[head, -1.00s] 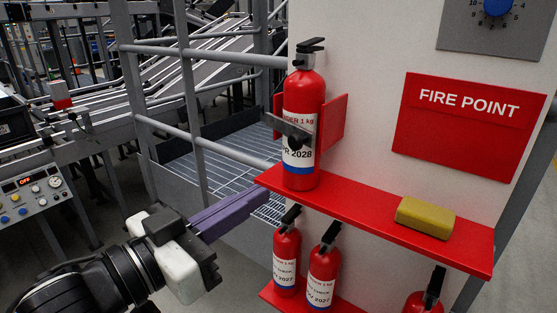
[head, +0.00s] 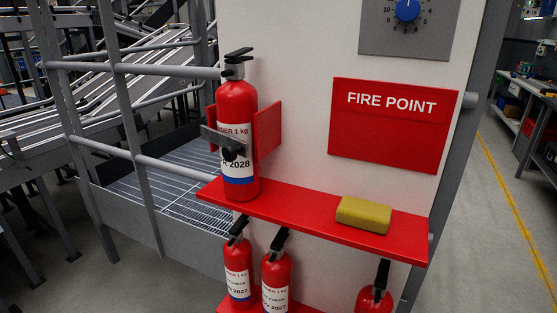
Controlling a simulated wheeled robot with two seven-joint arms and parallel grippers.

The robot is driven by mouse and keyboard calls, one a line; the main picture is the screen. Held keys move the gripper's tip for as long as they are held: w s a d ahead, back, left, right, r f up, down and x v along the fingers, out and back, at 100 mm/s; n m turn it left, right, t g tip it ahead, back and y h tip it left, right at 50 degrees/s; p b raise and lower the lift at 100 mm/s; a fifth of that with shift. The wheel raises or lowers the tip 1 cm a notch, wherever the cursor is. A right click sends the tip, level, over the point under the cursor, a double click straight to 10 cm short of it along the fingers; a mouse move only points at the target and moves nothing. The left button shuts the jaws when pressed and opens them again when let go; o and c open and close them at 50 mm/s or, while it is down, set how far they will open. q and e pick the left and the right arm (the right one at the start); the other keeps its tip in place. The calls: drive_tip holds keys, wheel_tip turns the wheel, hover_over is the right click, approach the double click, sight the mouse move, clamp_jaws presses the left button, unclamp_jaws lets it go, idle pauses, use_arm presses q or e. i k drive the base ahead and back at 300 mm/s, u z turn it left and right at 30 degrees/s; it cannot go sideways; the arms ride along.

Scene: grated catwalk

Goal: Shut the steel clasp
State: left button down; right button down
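The steel clasp (head: 222,142) is a grey bar with a dark knob. It crosses the front of a red fire extinguisher (head: 236,105) that stands upright on the upper red shelf. The bar starts left of the extinguisher, and its right end shows in front of the label, apart from the right plate of the red bracket (head: 268,130). I cannot tell whether the clasp is latched. Neither of my grippers is in the head view.
A yellow block (head: 363,214) lies on the red shelf (head: 300,215), right of the extinguisher. Smaller extinguishers (head: 238,270) stand below. A red FIRE POINT sign (head: 390,128) and a blue dial (head: 407,9) are on the panel. Grey railings (head: 130,120) stand at left.

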sight(216, 143)
drive_tip(key=z, duration=1.15)
drive_tip(key=k, duration=1)
drive_tip(key=u, duration=1.75)
drive_tip(key=i, duration=0.5)
drive_tip(key=u, duration=0.05)
